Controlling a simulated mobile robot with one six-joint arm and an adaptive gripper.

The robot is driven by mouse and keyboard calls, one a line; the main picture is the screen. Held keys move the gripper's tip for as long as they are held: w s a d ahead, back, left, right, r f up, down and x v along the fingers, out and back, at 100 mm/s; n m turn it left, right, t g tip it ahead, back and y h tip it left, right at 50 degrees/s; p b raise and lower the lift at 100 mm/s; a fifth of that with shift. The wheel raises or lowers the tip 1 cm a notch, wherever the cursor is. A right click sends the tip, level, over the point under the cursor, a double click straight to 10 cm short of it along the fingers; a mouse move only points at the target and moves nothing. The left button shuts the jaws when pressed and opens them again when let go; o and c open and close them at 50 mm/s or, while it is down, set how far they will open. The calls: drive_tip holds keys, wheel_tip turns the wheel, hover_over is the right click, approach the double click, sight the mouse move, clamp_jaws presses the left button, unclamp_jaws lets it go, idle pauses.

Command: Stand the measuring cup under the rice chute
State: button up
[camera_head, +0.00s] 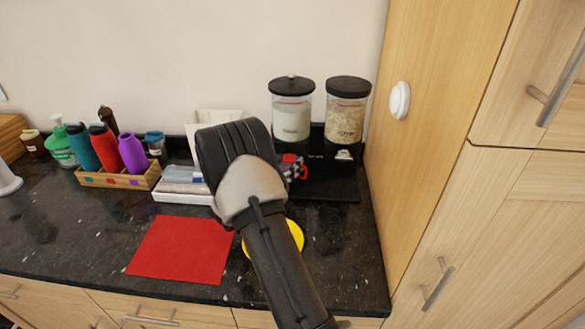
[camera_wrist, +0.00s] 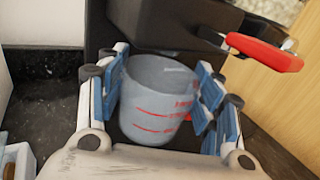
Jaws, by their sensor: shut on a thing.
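The measuring cup (camera_wrist: 155,105) is a translucent grey-blue cup with red marks, upright in the wrist view. My gripper (camera_wrist: 164,62) is shut on it, with blue pads on both sides. In the head view my arm hides the cup. The dispenser is black, with a left jar of white contents (camera_head: 292,115) and a right jar of pale, coarse contents (camera_head: 346,115). Its dark body (camera_wrist: 150,25) fills the top of the wrist view, just beyond the cup. A red lever (camera_wrist: 265,50) sticks out to the cup's upper right. I cannot see the chute opening over the cup.
A wooden cabinet (camera_head: 440,130) closes off the right side. A red mat (camera_head: 182,250) lies at the front, with a yellow round thing (camera_head: 296,235) partly behind my arm. A wooden rack (camera_head: 118,178) of coloured bottles stands left. Dark counter is clear at front right.

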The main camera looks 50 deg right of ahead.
drive_tip(key=shift+w+d, duration=0.2)
drive_tip(key=shift+d, duration=1.35)
drive_tip(key=f+b, duration=0.1)
drive_tip(key=f, duration=0.1)
drive_tip(key=f+b, duration=0.1)
drive_tip(key=shift+w+d+f, duration=0.1)
drive_tip(key=shift+d+f, duration=0.1)
drive_tip(key=shift+f, duration=0.15)
drive_tip(key=shift+r, duration=0.15)
drive_tip(key=o, duration=1.1)
drive_tip(key=a+p, duration=0.1)
drive_tip(key=a, duration=0.3)
drive_tip(key=s+a, duration=0.1)
drive_tip(key=a, duration=0.3)
drive_tip(key=s+a+p, duration=0.1)
drive_tip(key=a, duration=0.3)
drive_tip(key=shift+p, duration=0.35)
